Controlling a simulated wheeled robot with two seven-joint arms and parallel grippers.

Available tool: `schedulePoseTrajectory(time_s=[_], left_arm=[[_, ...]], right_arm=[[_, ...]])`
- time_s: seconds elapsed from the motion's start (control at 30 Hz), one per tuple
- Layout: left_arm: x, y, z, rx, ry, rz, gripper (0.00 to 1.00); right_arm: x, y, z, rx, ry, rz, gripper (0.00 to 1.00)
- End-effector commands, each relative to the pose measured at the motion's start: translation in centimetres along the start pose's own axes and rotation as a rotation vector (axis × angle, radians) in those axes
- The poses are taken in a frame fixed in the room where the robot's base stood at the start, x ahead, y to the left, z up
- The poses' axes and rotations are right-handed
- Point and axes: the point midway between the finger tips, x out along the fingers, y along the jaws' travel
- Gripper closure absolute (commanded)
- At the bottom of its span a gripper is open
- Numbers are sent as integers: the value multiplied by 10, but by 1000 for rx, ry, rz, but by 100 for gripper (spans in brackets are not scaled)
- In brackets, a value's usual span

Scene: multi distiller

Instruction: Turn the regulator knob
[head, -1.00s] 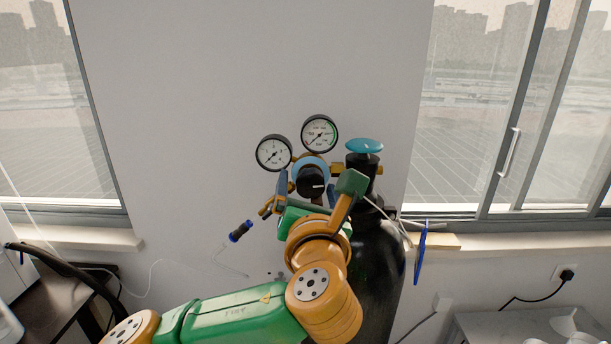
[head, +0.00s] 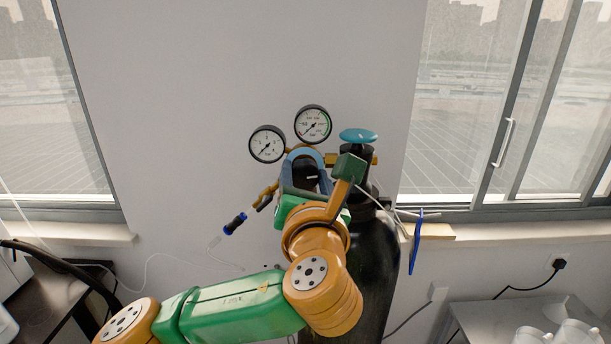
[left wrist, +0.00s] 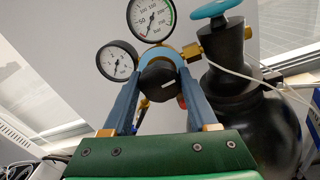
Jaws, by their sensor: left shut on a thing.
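The regulator knob (head: 311,172) is black with a short white mark. It sits below two round pressure gauges, in front of the blue-rimmed regulator body. My left gripper (head: 306,178) reaches up from below and is shut on the knob. In the left wrist view, its two blue-grey fingers (left wrist: 159,83) stand on either side of the knob (left wrist: 158,80), and the white mark slants at the knob's lower right. The gripper partly hides the lower regulator in the head view. My right gripper does not show.
A black gas cylinder (head: 372,250) with a blue valve wheel (head: 358,135) stands close on the right. A hose connector (head: 236,222) hangs to the left. A blue item (head: 416,240) hangs by the windowsill. A dark table (head: 50,290) is at lower left.

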Motion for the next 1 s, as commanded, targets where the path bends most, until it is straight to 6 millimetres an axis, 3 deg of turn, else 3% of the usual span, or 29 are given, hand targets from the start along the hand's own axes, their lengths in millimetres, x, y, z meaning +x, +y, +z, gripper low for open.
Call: schedulePoseTrajectory(time_s=[0.27, 1.0], left_arm=[[1, 0, -3, -153, 16, -1, 97], [0, -1, -4, -849, 64, -18, 97]], right_arm=[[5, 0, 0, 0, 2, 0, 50], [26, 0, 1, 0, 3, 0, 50]])
